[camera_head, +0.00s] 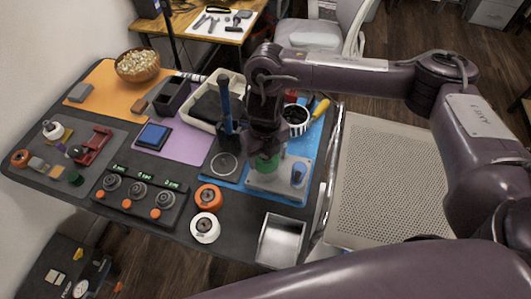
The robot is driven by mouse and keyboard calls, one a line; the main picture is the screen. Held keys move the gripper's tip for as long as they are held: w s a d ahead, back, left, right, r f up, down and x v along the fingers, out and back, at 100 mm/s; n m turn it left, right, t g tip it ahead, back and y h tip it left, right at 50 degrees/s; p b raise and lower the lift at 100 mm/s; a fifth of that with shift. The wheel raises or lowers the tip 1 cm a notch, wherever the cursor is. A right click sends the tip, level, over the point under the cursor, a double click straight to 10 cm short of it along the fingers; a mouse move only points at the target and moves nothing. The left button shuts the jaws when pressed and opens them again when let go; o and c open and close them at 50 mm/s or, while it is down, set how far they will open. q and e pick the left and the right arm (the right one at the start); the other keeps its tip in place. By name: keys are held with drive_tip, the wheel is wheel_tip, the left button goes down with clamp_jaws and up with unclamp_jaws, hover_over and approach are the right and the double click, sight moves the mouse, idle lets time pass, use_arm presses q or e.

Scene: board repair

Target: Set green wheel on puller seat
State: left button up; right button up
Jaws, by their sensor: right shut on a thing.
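The green wheel (265,164) is directly under my right gripper (265,152), which points down and is shut on it. The wheel is over the light grey plate (272,188), at its left part. The gripper hides the top of the wheel, and I cannot tell whether the wheel touches what is below it. The puller seat cannot be made out clearly; the area under the wheel is partly hidden. A blue knob-like part (299,174) stands on the same plate, to the right of the wheel. My left gripper is not in view.
A blue upright tool (225,105) stands close left of my right gripper. A white-rimmed cup (295,119) and a yellow-handled tool (321,110) are close on the right. Orange (209,197) and white (205,228) rolls and a metal bin (282,241) are nearer.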

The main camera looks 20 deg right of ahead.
drive_tip(key=shift+f+b, duration=1.45)
drive_tip(key=shift+f, duration=0.55)
idle(1.8)
drive_tip(key=o, duration=1.2)
drive_tip(key=shift+c, duration=0.2)
drive_tip(key=shift+c, duration=0.5)
drive_tip(key=shift+o, duration=1.3)
drive_tip(key=shift+w+d, duration=0.1)
drive_tip(key=shift+d, duration=0.05)
drive_tip(key=shift+c, duration=0.4)
drive_tip(key=shift+r, duration=0.15)
